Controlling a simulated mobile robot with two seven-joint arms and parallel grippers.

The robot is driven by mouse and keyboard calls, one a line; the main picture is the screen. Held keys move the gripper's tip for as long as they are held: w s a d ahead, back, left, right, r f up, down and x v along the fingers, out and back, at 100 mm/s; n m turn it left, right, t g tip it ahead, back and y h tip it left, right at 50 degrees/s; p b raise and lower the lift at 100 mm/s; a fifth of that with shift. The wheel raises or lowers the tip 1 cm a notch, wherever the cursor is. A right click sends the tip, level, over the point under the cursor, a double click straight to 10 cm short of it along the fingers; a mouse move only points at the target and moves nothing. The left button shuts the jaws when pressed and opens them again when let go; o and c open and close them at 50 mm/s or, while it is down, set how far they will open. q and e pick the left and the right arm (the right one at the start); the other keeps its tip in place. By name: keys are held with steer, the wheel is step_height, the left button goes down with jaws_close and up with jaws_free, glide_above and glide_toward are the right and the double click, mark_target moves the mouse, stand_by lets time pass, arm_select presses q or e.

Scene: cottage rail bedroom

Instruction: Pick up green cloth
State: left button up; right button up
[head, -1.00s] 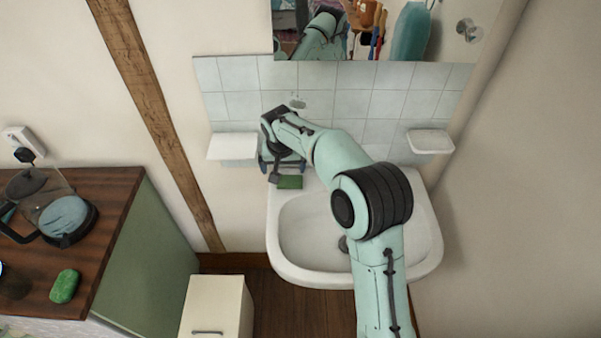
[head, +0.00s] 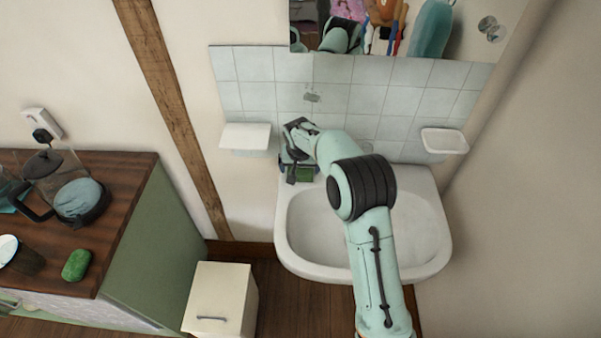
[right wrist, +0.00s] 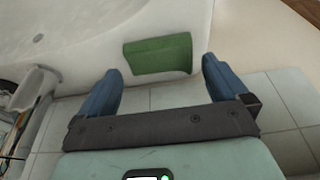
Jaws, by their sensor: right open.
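The green cloth (head: 304,175) lies at the back left corner of the white sink (head: 292,262), on its rim. In the right wrist view the cloth (right wrist: 158,55) is a flat, folded green rectangle, just beyond the fingertips and roughly centred between them. My right gripper (head: 299,168) is above the left back of the sink, close to the cloth. In the wrist view the right gripper (right wrist: 160,78) is open, with its two blue fingers wide apart and nothing between them. My left gripper is not in view.
A small white shelf (head: 245,136) juts from the tiles left of my gripper. A second shelf (head: 445,141) is at the right. A wooden counter (head: 115,215) at the left holds a green block (head: 76,265) and a glass pot. A cream cabinet (head: 219,302) stands below.

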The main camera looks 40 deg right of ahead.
mark_target(300, 171)
steer(key=x, duration=0.3)
steer(key=shift+w+d+f, duration=0.15)
steer(key=shift+f, duration=0.05)
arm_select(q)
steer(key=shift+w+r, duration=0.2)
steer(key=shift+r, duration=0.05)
arm_select(e)
steer(key=shift+c, duration=0.3)
steer(key=c, duration=0.7)
steer(key=shift+r, duration=0.15)
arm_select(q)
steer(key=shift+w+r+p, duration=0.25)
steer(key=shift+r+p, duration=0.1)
arm_select(e)
step_height(300, 171, up, 10)
steer(key=shift+f, duration=0.1)
